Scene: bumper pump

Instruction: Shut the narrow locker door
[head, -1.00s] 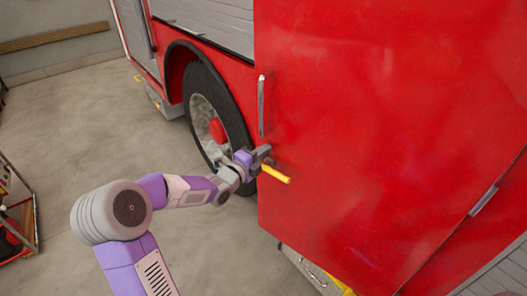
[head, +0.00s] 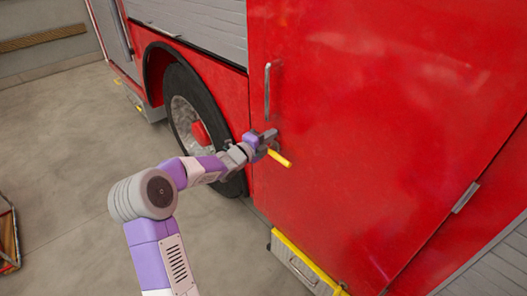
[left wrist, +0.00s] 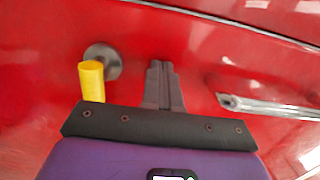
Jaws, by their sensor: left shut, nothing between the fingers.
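The locker door (head: 370,140) is a large red panel on the side of the fire truck, with a silver vertical handle (head: 267,92) near its left edge. A yellow lever (head: 279,158) sticks out below that handle. My left gripper (head: 268,138) is at the door's left edge, between handle and lever. In the left wrist view its fingers (left wrist: 163,85) are shut, empty and pointed at the red surface, with the yellow lever (left wrist: 91,80) to the left and the silver handle (left wrist: 268,107) to the right. Whether the fingertips touch the door is unclear. My right gripper is out of view.
The truck's wheel (head: 200,125) stands just left of the door, behind my left arm. A yellow-edged step (head: 305,265) shows under the door. The grey floor (head: 70,140) on the left is clear, apart from a rack (head: 9,240) at the far left edge.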

